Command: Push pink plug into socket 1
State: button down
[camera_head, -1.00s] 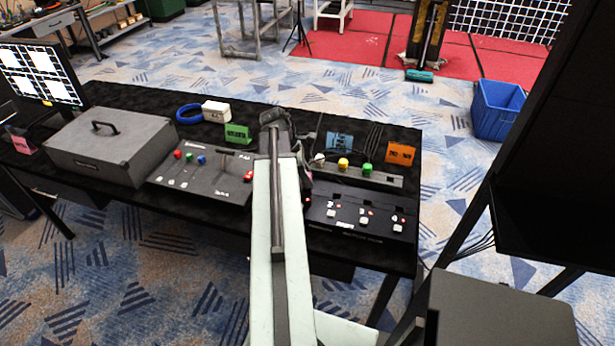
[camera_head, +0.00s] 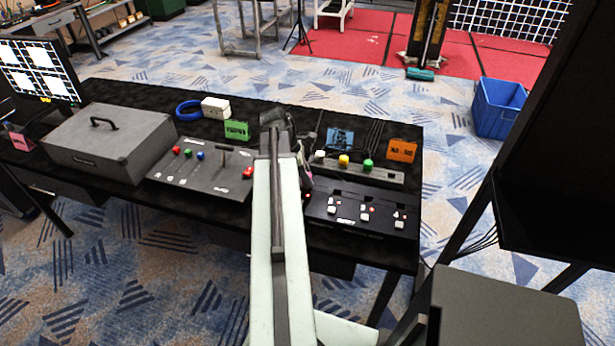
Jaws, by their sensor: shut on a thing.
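My arm reaches forward from the bottom over the table. My gripper (camera_head: 303,170) is mostly hidden behind my own arm, at the upper left edge of a dark panel (camera_head: 345,226). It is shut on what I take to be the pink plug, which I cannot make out. The panel has white switches and small red lights. Its left end, where a red light shows beside the arm, is partly covered. I cannot read which socket is number 1, nor tell whether the plug touches one.
A rack (camera_head: 386,178) with white, yellow and green knobs stands behind the panel. A slider console (camera_head: 205,178) and a grey case (camera_head: 108,145) are left of my arm. An orange card (camera_head: 402,150) and a blue card (camera_head: 340,138) stand at the back. A dark cabinet rises at right.

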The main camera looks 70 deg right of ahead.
jog(key=shift+f+b, duration=0.5)
jog(key=shift+f, duration=0.1)
jog(key=shift+c, duration=2.2)
grip_release()
jog(key=shift+r, duration=0.1)
notch_tip(320, 180, up, 7)
jog(key=p, duration=0.7)
